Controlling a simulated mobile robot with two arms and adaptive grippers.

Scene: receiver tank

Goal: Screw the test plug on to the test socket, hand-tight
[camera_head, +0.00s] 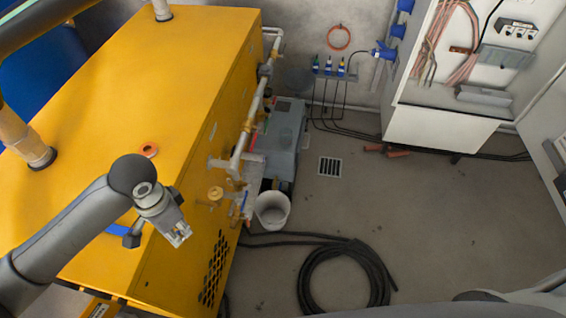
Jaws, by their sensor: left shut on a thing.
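My left arm comes in from the left over the yellow tank housing (185,85). My left gripper (178,236) points down and to the right near the housing's front edge. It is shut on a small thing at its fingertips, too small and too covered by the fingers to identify. Brass and grey pipe fittings (215,195) stick out of the housing's right side, to the right of the gripper and apart from it. I cannot tell which fitting is the test socket, and I cannot make out the test plug for sure. My right gripper is not in view.
A white bucket (272,211) stands on the floor beside the fittings, with a grey box unit (282,140) behind it. A black hose coil (345,278) lies on the floor. An open white cabinet (440,128) hangs at the back right. The floor at right is mostly clear.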

